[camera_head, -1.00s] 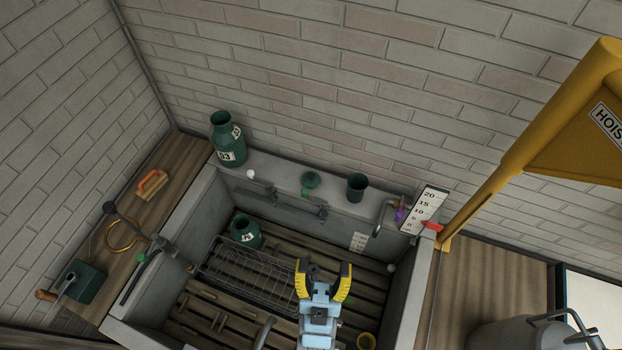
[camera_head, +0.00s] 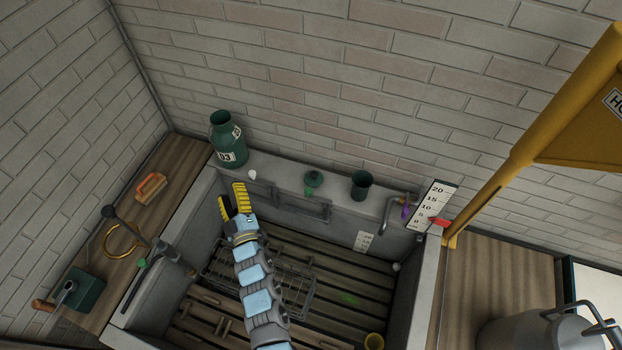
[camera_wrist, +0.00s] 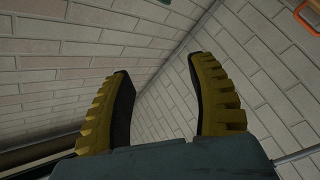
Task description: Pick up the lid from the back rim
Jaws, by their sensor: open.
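The lid (camera_head: 314,179) is a small dark green disc on the back rim (camera_head: 281,173) of the grey sink, between the large green churn and the green cup. My gripper (camera_head: 232,198) has yellow jaws, open and empty, over the left part of the sink, in front of and to the left of the lid. In the wrist view my two jaws (camera_wrist: 165,95) stand apart with only brick wall and a wall corner between them. The lid is not recognisable in the wrist view.
A green churn (camera_head: 228,141) marked 03 stands on the rim's left end. A green cup (camera_head: 361,186) stands right of the lid. A wire rack (camera_head: 290,283) lies in the sink. A yellow hoist (camera_head: 515,165) rises at right.

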